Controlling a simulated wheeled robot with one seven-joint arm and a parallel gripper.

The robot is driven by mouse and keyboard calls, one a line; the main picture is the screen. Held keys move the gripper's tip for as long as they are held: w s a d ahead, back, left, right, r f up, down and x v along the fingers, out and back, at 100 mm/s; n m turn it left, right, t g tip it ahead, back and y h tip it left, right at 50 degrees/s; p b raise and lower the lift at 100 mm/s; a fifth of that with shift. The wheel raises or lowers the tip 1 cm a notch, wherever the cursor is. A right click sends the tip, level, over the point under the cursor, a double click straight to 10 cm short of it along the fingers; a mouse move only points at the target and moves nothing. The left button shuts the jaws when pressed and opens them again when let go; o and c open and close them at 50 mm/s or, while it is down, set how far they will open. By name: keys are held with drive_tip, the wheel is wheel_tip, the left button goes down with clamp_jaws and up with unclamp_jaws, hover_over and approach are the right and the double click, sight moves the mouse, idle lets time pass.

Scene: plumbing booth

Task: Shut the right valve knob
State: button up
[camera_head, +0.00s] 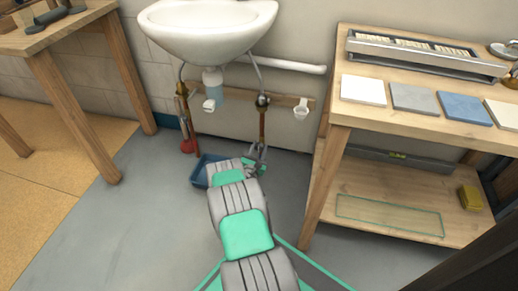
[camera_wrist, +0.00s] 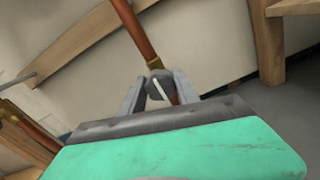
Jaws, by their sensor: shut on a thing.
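The right valve knob (camera_wrist: 155,88) is a grey round piece with a white mark, in front of a copper pipe (camera_wrist: 134,30) in the wrist view. My gripper (camera_wrist: 158,80) has one finger on each side of this knob and is shut on it. In the head view, my gripper (camera_head: 258,150) is at the lower part of the right copper pipe (camera_head: 262,125) under the sink. The knob is too small and too covered there to make out clearly.
The white sink (camera_head: 208,30) hangs above. A blue tray (camera_head: 199,172) lies on the floor beside my arm. A left copper pipe (camera_head: 184,108) and a red-ended object (camera_head: 187,146) stand to the left. A wooden workbench (camera_head: 335,115) is close on the right.

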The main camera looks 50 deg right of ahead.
drive_tip(key=shift+m, duration=0.3)
clamp_jaws()
drive_tip(key=m, duration=0.4)
drive_tip(key=shift+f, duration=0.1)
drive_tip(key=m, duration=0.4)
drive_tip(key=shift+s+m, duration=0.1)
drive_tip(key=shift+m, duration=0.3)
drive_tip(key=m, duration=0.4)
drive_tip(key=shift+f+m, duration=0.1)
drive_tip(key=shift+m, duration=2.1)
drive_tip(key=o, duration=1.3)
unclamp_jaws()
